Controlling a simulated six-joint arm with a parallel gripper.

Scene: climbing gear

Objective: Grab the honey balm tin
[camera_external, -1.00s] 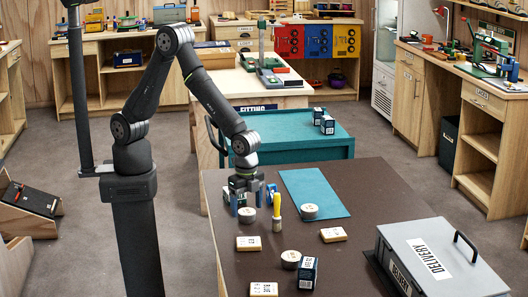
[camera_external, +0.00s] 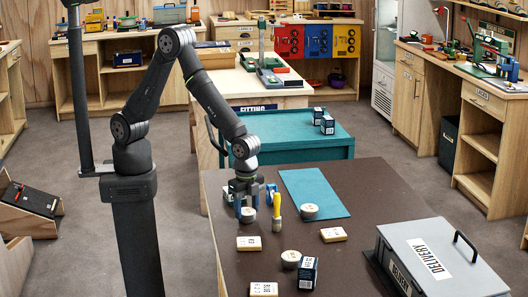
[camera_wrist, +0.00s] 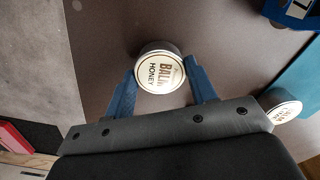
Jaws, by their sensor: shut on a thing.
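The honey balm tin (camera_wrist: 160,70) is a round, low tin with a pale lid that reads "BALM HONEY" in the wrist view. My gripper (camera_wrist: 160,88) has its two blue fingers on either side of the tin and is shut on it. In the external view the tin (camera_external: 247,215) shows under my gripper (camera_external: 247,205), at the back left of the dark table. Whether the tin touches the table is hard to tell.
Another round tin (camera_external: 309,212) sits at the teal mat (camera_external: 318,188). Yellowish blocks (camera_external: 249,243), a third tin (camera_external: 291,258) and a dark box (camera_external: 308,272) lie nearer. The grey delivery box (camera_external: 440,260) stands at right.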

